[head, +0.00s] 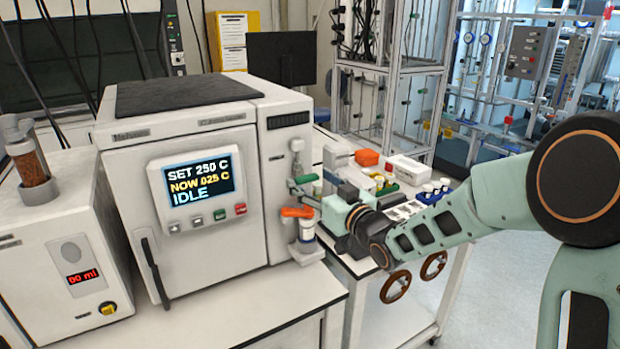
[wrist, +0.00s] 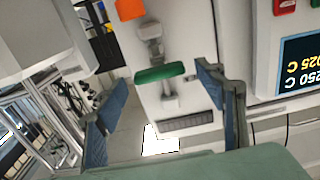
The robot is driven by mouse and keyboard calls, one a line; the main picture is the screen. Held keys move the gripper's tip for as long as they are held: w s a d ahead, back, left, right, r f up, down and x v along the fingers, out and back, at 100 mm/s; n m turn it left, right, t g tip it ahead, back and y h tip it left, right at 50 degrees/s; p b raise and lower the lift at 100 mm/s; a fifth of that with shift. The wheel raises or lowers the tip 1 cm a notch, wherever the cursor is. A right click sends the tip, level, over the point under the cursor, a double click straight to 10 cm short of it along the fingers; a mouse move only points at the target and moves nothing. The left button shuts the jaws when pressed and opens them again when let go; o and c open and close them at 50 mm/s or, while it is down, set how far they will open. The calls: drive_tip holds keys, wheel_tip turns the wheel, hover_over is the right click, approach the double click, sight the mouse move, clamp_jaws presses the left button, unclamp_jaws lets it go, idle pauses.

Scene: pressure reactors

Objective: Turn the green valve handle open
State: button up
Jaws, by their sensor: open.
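The green valve handle (head: 304,179) is on a grey valve at the right side of the white reactor unit (head: 215,250), above an orange handle (head: 297,212). In the wrist view the green handle (wrist: 160,73) lies crosswise over the valve stem, and the orange handle (wrist: 130,9) is at the top edge. My gripper (head: 310,190) is open beside the valve. In the wrist view its two blue-grey fingers (wrist: 160,77) appear on either side of the green handle, with gaps. I cannot tell whether they reach its depth. In the head view my gripper partly covers the valve area.
The reactor screen (head: 198,180) reads SET 250 C, NOW 025 C, IDLE. A white cart (head: 385,300) with vials, an orange box (head: 367,157) and a white box stands behind my gripper. A dispenser (head: 60,240) stands at the left. Open floor lies to the right.

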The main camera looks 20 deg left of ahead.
drive_tip(key=shift+w+a, duration=0.35)
drive_tip(key=shift+a, duration=0.05)
drive_tip(key=c, duration=1.2)
drive_tip(key=shift+o, duration=0.2)
